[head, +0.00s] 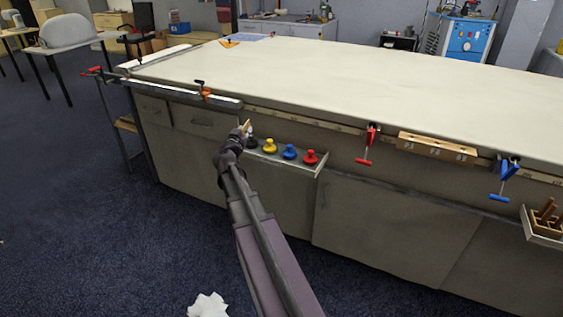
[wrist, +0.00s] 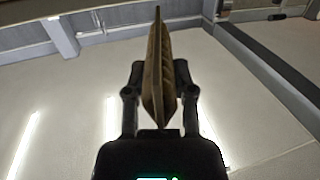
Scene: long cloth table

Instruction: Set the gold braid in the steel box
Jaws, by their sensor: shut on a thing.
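The gold braid (wrist: 157,65) is a brownish-gold, pointed, ribbed piece standing between both fingers of my gripper (wrist: 160,78) in the wrist view. In the head view, a small tan tip of the gold braid (head: 246,126) shows above my gripper (head: 241,138), in front of the table's near side. My gripper is shut on it, just left of a row of knobs. A steel-looking open box (head: 545,241) hangs at the right edge with brown wooden pieces in it, partly cut off. I cannot tell for sure that it is the steel box.
A metal shelf (head: 283,163) with yellow, blue and red knobs sits right of my gripper. A red clamp (head: 368,145), a wooden block (head: 437,147) and a blue clamp (head: 505,180) line the table front. The cloth tabletop (head: 350,85) is mostly clear. White crumpled paper (head: 208,306) lies on the floor.

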